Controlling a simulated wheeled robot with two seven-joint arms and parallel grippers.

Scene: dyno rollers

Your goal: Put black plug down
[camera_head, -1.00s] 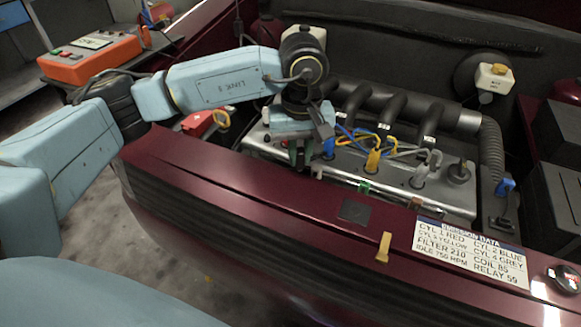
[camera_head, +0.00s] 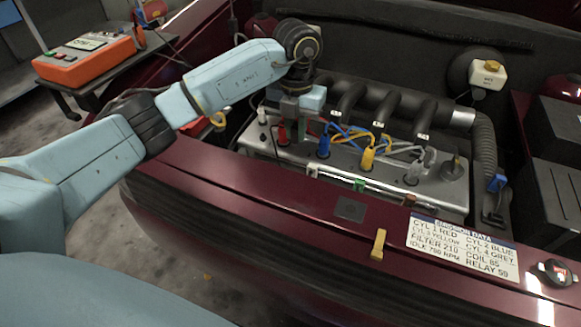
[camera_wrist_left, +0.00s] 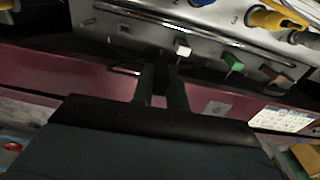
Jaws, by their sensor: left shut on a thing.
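My left gripper (camera_head: 301,132) hangs over the near left part of the engine, beside the red plug (camera_head: 282,134) and left of the blue plug (camera_head: 324,146). In the left wrist view its two dark green fingers (camera_wrist_left: 163,80) are close together, shut on a small dark thing, likely the black plug, mostly hidden between them. Its exact shape is hard to make out against the dark background. My right gripper is out of view.
The metal engine cover (camera_head: 395,183) carries the yellow plug (camera_head: 367,158) and grey plug (camera_head: 415,172). A white (camera_head: 312,170) and a green clip (camera_head: 359,185) sit along its front. A yellow piece (camera_head: 378,244) lies on the red front panel (camera_head: 300,215). A label plate (camera_head: 463,248) is at right.

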